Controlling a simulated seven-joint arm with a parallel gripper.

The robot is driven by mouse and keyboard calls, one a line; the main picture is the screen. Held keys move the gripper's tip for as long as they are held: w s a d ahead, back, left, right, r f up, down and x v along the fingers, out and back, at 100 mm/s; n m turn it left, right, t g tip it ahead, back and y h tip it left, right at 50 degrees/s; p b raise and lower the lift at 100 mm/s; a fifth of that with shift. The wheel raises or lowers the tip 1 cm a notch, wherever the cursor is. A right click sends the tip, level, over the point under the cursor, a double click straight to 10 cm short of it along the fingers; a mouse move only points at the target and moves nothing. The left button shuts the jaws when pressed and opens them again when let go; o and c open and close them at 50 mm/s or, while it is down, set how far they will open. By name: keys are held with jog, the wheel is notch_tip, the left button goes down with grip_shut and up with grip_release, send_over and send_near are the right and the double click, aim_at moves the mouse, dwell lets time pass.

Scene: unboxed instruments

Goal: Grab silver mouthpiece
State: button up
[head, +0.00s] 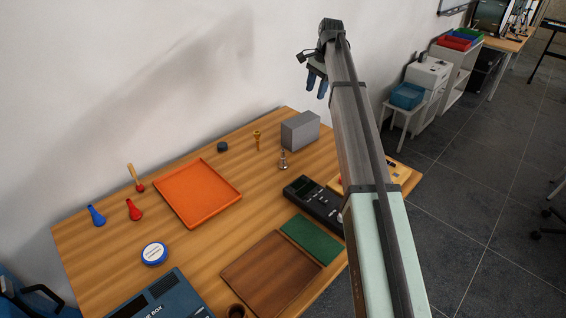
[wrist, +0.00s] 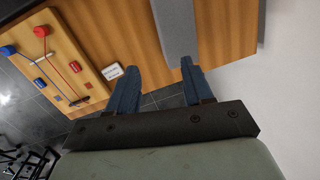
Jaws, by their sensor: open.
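The silver mouthpiece (head: 283,160) stands on the wooden table (head: 205,150), in front of a grey box, in the head view. It is small there, and I cannot make it out in the wrist view. My gripper (head: 317,84) is raised high above the back right of the table, well away from the mouthpiece. In the wrist view my gripper (wrist: 158,66) has its two blue fingers apart with nothing between them.
The grey box (head: 300,131) and a gold mouthpiece (head: 257,140) stand near the silver one. A black device (head: 314,201), an orange tray (head: 198,193) and a brown board (head: 270,273) lie nearby. A wooden board with cords (wrist: 62,60) lies at the table's right end.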

jog(key=s+a+r+n, duration=0.2)
jog(key=a, duration=0.4)
jog(key=s+a+r+n, duration=0.1)
jog(key=s+a+r, duration=0.15)
jog(key=a, duration=0.35)
jog(key=n+h, duration=0.2)
jog(key=n, duration=0.6)
send_over(283, 152)
notch_tip(283, 152, down, 10)
jog(key=shift+g, duration=0.3)
jog(key=f, duration=0.6)
jog(key=w+f, duration=0.1)
jog(key=f, duration=0.2)
jog(key=shift+a, duration=0.25)
jog(key=shift+s+d+f, duration=0.1)
jog(key=shift+d+f, duration=0.05)
jog(key=shift+f, duration=1.1)
jog(key=shift+s+d+f, duration=0.1)
jog(key=shift+f, duration=1.15)
grip_shut()
